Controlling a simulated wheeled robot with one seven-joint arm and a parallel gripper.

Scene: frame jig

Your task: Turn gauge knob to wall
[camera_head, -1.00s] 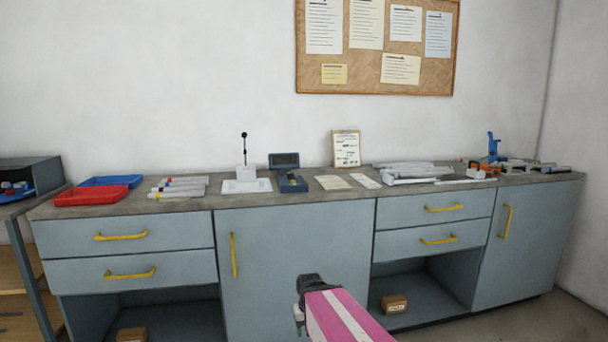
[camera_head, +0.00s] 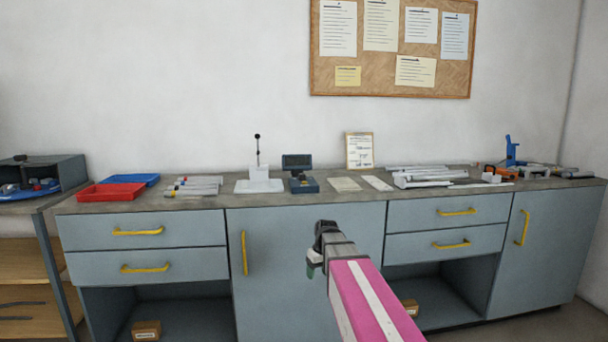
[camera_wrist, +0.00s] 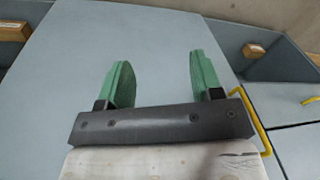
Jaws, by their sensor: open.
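A white gauge stand (camera_head: 259,180) with a thin upright lever topped by a black ball stands on the grey worktop near the wall. A dark box-shaped device (camera_head: 303,184) sits just right of it, with a small dark display (camera_head: 297,161) behind. Which part is the gauge knob is too small to tell. My gripper (camera_wrist: 158,80) is open and empty, its two green fingers apart in front of a grey cabinet door in the wrist view. In the head view my gripper (camera_head: 314,268) is below the worktop level, in front of the cabinets and well short of the gauge.
Red tray (camera_head: 110,192) and blue tray (camera_head: 138,179) lie at the worktop's left, beside several tubes (camera_head: 194,186). Papers (camera_head: 345,184) and pale bars (camera_head: 425,176) lie to the right. Yellow handles (camera_head: 244,253) stick out from the cabinet fronts. A blue clamp-like tool (camera_head: 511,151) stands far right.

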